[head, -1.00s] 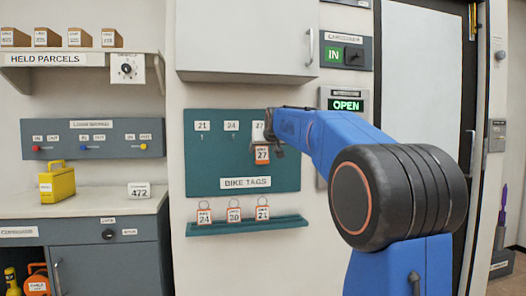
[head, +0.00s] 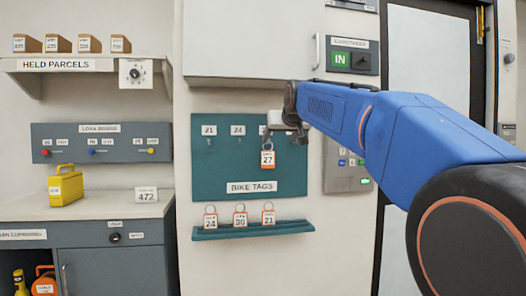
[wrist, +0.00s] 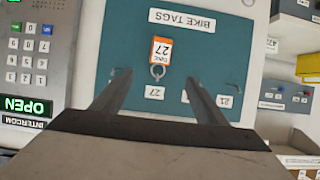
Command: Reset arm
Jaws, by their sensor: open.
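My gripper (head: 285,132) is in front of the teal bike tags board (head: 220,165), near its upper right. In the wrist view my gripper (wrist: 158,82) has its two fingers spread apart with nothing between them. The orange-and-white tag 27 (head: 267,158) hangs on the board just below my gripper. In the wrist view tag 27 (wrist: 161,50) hangs by its ring beyond the fingertips, under the label 27. My blue arm reaches in from the right.
Tags 24 (head: 210,221), 30 (head: 240,219) and 21 (head: 269,217) stand on the teal ledge (head: 250,229) below. A white cabinet (head: 250,40) overhangs the board. An intercom keypad (head: 348,168) is right of it. A counter (head: 100,205) with a yellow case (head: 65,187) is at left.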

